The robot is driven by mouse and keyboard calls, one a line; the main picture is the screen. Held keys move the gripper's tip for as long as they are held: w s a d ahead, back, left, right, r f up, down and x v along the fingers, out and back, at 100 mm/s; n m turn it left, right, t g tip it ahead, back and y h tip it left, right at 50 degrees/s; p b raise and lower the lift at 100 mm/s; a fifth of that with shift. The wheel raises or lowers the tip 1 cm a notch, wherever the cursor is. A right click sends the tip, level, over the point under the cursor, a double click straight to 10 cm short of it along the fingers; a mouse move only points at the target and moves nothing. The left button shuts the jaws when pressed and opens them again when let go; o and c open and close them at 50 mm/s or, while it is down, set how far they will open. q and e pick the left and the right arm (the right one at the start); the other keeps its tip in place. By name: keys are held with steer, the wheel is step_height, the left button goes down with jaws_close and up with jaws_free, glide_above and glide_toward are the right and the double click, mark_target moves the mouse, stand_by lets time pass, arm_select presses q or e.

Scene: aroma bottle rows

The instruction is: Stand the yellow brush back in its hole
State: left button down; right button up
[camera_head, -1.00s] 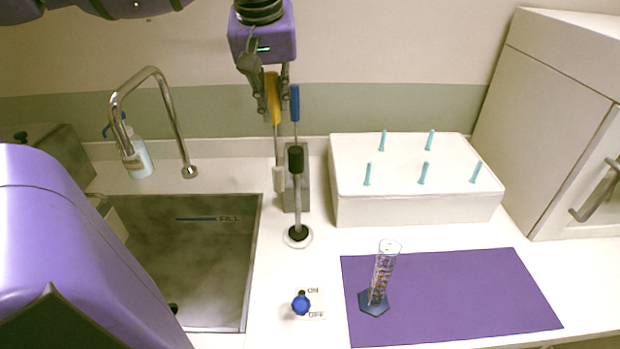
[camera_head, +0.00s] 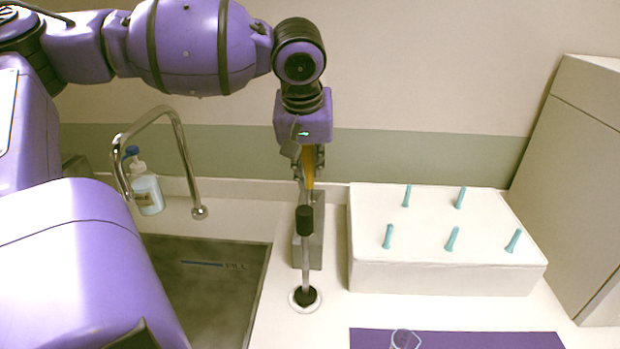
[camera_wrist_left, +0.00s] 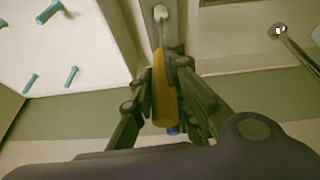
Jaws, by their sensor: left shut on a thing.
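My left gripper (camera_head: 308,172) is shut on the yellow brush (camera_head: 309,174) by its handle, above the grey holder block (camera_head: 318,228). In the left wrist view, the yellow handle (camera_wrist_left: 160,92) lies between the fingers, and its pale lower end (camera_wrist_left: 160,13) is over or at the grey block (camera_wrist_left: 147,22). I cannot tell whether that end is in a hole. In the head view, the brush's lower part is hidden behind the gripper and a black-topped rod (camera_head: 305,218). A bit of blue (camera_wrist_left: 173,131) shows behind the handle. My right gripper is not in view.
A white box with several teal pegs (camera_head: 445,272) is at the right. The sink (camera_head: 205,285), faucet (camera_head: 185,150) and soap bottle (camera_head: 146,190) are at the left. A purple mat (camera_head: 480,340) lies in front.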

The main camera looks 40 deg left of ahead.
mark_target(308, 201)
arm_select(q)
step_height(308, 201, down, 2)
steer(key=shift+f, duration=0.5)
steer(key=c, duration=2)
jaws_free()
steer(key=shift+c, duration=0.2)
steer(key=o, duration=0.4)
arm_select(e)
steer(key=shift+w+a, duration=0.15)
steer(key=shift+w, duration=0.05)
